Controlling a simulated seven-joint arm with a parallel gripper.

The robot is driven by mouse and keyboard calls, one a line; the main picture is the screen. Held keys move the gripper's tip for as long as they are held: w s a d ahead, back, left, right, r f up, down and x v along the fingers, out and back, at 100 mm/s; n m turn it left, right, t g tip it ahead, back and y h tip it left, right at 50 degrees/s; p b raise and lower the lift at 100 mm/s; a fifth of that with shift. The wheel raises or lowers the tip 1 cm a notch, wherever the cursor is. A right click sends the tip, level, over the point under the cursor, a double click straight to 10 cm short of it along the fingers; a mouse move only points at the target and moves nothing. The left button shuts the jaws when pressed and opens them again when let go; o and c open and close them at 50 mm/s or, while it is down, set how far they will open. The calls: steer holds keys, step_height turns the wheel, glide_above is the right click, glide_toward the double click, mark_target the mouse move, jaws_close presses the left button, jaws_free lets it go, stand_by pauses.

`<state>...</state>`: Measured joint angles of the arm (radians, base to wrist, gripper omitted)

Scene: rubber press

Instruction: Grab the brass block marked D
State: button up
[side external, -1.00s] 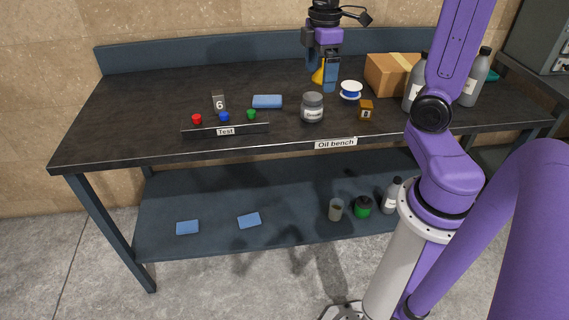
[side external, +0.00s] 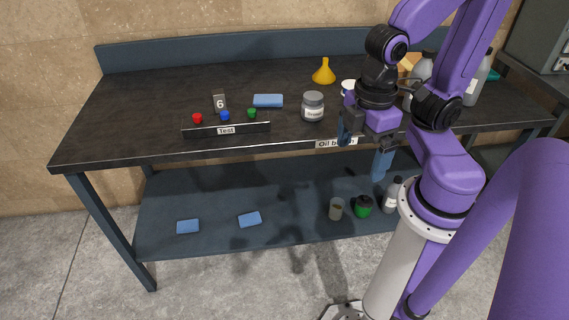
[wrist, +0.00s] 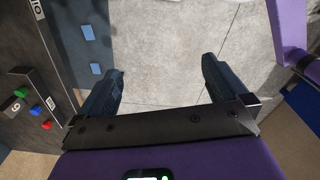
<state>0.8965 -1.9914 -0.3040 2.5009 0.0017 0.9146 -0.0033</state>
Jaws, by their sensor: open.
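My gripper (side external: 364,148) is open and empty at the front edge of the bench, in front of the "Oil bench" label in the side view. In the wrist view its two fingers (wrist: 162,68) stand wide apart with only grey floor between them. The brass block does not show in any current view. A small brass-brown block with a pale label stood right of the grey jar a second ago, its letter too small to read; my arm now covers that spot in the side view.
The dark bench (side external: 130,120) carries a "Test" rack (side external: 226,130) with red, blue and green knobs, a grey jar (side external: 313,107), a blue sponge (side external: 268,101) and a yellow funnel (side external: 324,73). Bottles (side external: 476,82) stand at right. The lower shelf (side external: 290,190) holds sponges and containers.

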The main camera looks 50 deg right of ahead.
stand_by(0.3)
steer(key=c, duration=0.5)
steer(key=shift+r, duration=0.1)
